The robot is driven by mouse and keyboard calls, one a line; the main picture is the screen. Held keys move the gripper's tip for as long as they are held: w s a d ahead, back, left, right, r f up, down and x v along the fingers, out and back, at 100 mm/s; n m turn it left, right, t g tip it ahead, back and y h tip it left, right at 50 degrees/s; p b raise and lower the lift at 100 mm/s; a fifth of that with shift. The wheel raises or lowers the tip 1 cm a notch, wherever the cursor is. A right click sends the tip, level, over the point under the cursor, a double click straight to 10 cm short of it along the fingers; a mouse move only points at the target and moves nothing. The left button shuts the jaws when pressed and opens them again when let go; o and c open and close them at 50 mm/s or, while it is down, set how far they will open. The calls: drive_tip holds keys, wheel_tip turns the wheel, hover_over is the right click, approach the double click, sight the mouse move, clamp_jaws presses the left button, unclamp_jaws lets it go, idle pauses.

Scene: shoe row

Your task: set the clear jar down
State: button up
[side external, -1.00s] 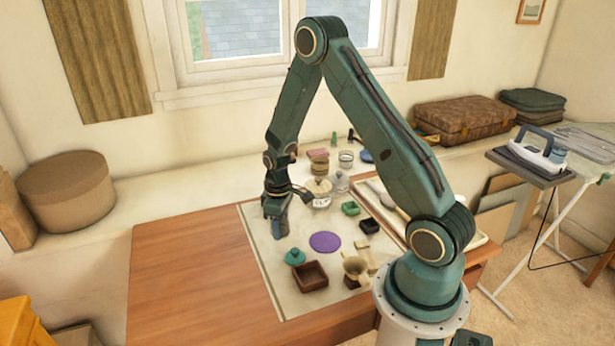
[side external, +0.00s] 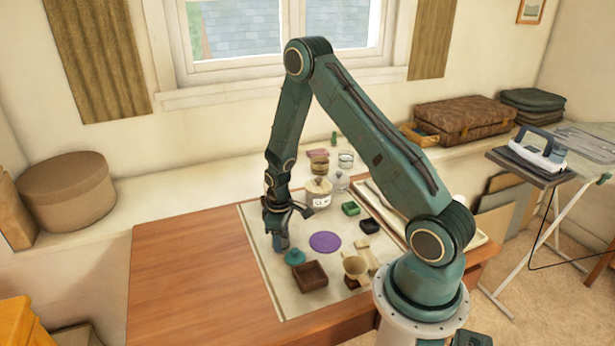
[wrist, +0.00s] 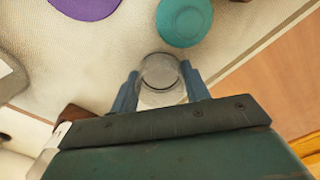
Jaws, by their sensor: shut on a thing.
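My gripper (side external: 281,243) points down over the left part of the pale mat (side external: 262,262). In the wrist view its two blue fingers (wrist: 160,92) are shut on the clear jar (wrist: 160,73), a small see-through cylinder with a round rim. In the side view the jar is hidden by the fingers. I cannot tell whether its base touches the mat. A teal round piece (side external: 295,258) lies close beside the gripper; it also shows just beyond the jar in the wrist view (wrist: 184,20).
A purple disc (side external: 325,242) lies right of the gripper. A brown open box (side external: 310,277) and a beige funnel-like piece (side external: 355,267) stand toward the front. A lidded pot (side external: 318,193) and other glass jars (side external: 346,160) stand behind. Bare wooden table (side external: 185,265) is at left.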

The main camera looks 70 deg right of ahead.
drive_tip(key=shift+f, duration=0.1)
drive_tip(key=o, duration=1)
wheel_tip(320, 180, up, 12)
drive_tip(key=shift+r, duration=0.15)
idle(0.4)
idle(0.5)
